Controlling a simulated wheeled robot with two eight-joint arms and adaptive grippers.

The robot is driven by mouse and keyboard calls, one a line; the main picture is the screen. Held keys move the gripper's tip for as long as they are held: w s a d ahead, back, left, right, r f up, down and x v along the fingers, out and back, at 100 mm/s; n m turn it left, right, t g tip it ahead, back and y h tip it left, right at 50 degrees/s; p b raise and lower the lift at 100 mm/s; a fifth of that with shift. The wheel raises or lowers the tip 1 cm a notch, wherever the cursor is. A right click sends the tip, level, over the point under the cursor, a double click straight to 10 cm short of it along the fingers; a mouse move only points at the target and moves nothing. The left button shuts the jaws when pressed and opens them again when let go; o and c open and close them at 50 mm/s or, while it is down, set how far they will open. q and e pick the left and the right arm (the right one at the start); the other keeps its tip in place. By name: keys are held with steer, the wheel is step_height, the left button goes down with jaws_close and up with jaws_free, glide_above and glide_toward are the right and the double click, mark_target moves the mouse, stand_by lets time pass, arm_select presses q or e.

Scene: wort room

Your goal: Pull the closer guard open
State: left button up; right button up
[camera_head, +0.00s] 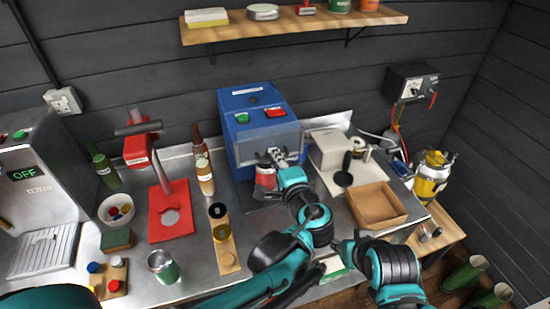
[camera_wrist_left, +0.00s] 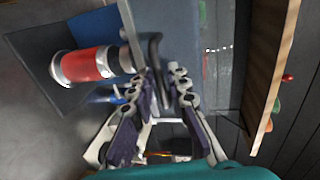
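The closer (camera_head: 247,105) is a blue box-shaped machine with a green and a red button, at the back middle of the bench. Its grey guard (camera_head: 243,149) is across the front, above a red can with silver ends (camera_wrist_left: 90,65). My left gripper (camera_head: 279,157) is at the guard's front. In the left wrist view, a dark bar handle (camera_wrist_left: 154,48) runs between the gripper's fingers (camera_wrist_left: 164,74). A gap shows between the fingers, and I cannot tell whether either touches the bar. My right arm is at the lower right of the head view; its fingers are not clear.
A white device (camera_head: 330,150) and an open cardboard box (camera_head: 375,205) stand right of the closer. Bottles (camera_head: 204,172), a red press (camera_head: 168,208) and a wooden strip with lids (camera_head: 226,258) are left of it. A shelf (camera_head: 300,24) hangs above.

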arm_select(q)
steer(key=v, duration=0.7)
steer(key=shift+a, duration=0.1)
steer(key=a+f+n+g, duration=0.3)
steer(key=a+f, duration=0.2)
steer(key=a, duration=0.4)
steer(key=s+a+f+n+g+h+b, duration=0.3)
steer(key=s+a+f+n+g+h, duration=0.1)
steer(key=s+a+f+n, duration=0.6)
steer(key=shift+s+a+f+n+g+h, duration=0.4)
steer(key=shift+s+n, duration=0.3)
steer(key=shift+s, duration=0.35)
